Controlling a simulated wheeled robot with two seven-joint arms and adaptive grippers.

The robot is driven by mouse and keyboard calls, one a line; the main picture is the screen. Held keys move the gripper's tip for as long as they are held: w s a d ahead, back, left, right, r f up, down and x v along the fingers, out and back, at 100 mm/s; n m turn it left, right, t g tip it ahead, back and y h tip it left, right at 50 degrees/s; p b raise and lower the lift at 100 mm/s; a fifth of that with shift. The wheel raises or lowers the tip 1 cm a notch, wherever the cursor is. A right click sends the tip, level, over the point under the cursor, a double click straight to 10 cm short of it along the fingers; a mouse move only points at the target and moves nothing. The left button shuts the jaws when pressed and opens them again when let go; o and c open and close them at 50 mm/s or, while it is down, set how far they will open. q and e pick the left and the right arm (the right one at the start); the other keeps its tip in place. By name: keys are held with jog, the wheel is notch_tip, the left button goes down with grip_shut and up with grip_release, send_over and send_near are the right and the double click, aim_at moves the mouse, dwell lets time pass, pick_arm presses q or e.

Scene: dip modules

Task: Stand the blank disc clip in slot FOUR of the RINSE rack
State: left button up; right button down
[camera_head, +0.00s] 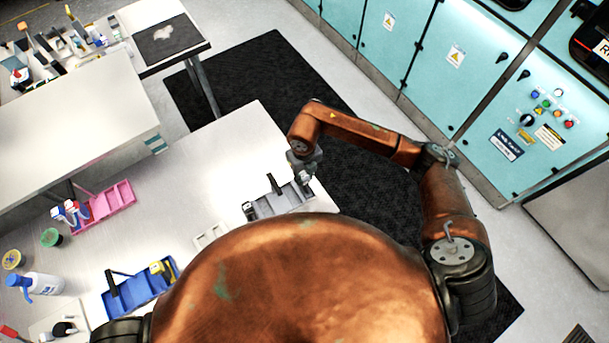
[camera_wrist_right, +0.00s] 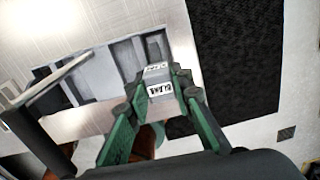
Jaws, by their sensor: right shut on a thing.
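My right gripper (camera_head: 304,169) is at the near right of the white table, over the right end of a grey slotted rack (camera_head: 265,209). In the right wrist view its green fingers (camera_wrist_right: 157,88) are shut on a pale block-topped clip (camera_wrist_right: 158,72) whose label reads BLANK. The clip's lower part is hidden, and I cannot tell whether it is in a slot. The grey rack (camera_wrist_right: 88,78) lies behind and left of the clip there, with dark open slots and a bar handle. No rack name or slot number is legible. My left gripper is not in view.
A pink rack (camera_head: 122,194) with blue-white items stands at the left, and a blue rack (camera_head: 133,297) with a yellow item at lower left. A small white tray (camera_head: 211,235) lies beside the grey rack. The tabletop (camera_head: 215,160) behind is clear.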

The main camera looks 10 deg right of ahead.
jog(key=shift+f, duration=0.2)
jog(key=c, duration=1.7)
grip_release()
jog(key=shift+r, duration=0.1)
jog(key=shift+r, duration=0.25)
notch_tip(320, 180, up, 10)
jog(key=b, duration=0.3)
jog(key=shift+r, duration=0.85)
